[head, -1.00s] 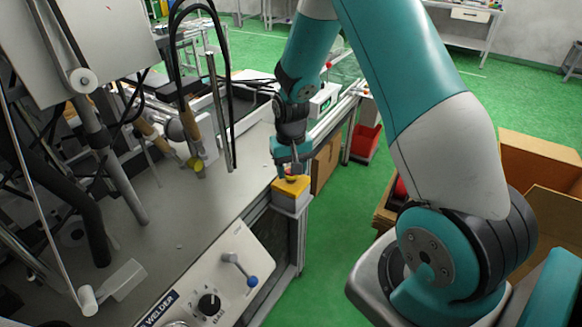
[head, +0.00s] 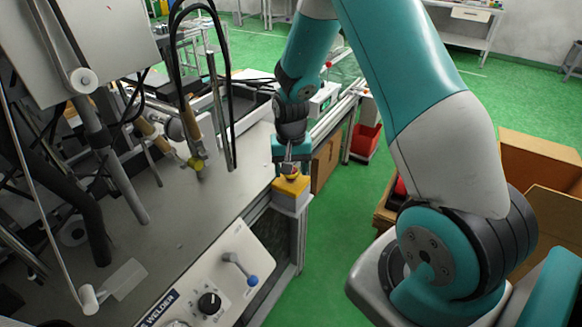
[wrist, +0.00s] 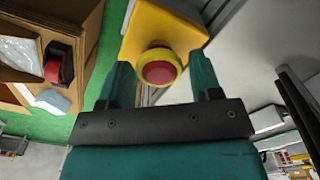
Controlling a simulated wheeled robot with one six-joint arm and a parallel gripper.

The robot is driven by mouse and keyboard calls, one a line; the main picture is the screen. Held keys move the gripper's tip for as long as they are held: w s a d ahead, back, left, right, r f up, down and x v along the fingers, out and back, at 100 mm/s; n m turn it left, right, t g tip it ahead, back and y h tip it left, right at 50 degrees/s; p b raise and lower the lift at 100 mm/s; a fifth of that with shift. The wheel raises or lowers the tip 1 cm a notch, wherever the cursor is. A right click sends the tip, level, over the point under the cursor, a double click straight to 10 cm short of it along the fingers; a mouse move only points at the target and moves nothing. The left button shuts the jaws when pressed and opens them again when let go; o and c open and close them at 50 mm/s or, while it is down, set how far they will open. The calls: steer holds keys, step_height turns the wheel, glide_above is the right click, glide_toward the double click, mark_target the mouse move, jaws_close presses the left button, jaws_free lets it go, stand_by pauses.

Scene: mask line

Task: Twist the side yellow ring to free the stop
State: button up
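The stop is a red button (wrist: 159,73) with a yellow ring (wrist: 158,55) around it. It sits on a yellow box (head: 291,187) at the corner of the welder's table; the box also shows in the wrist view (wrist: 185,28). My gripper (wrist: 160,70) points down at the stop, its teal fingers apart, one on each side of the ring. A small gap seems to show between the ring and each finger, so I cannot tell that either touches. In the head view my gripper (head: 291,168) is right above the box and partly hides the button.
The welder panel (head: 205,290) with a black knob and a blue-tipped lever stands in front of the box. The grey tabletop (head: 190,215) lies to the left. Cardboard boxes (head: 540,165) stand at right. Green floor (head: 345,230) is free beside the table.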

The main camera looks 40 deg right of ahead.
steer(key=shift+o, duration=1)
steer(key=shift+r, duration=0.25)
step_height(320, 180, up, 17)
steer(key=b, duration=0.1)
steer(key=s+a+r+n+y, duration=0.2)
steer(key=s+a+n, duration=0.5)
steer(key=s+a, duration=0.4)
steer(key=s+a+r+n+y, duration=0.2)
steer(key=s+a+n, duration=0.4)
steer(key=s+a, duration=0.5)
steer(key=shift+s+a+r+n, duration=0.25)
steer(key=shift+r+n, duration=0.15)
steer(key=shift+r, duration=0.05)
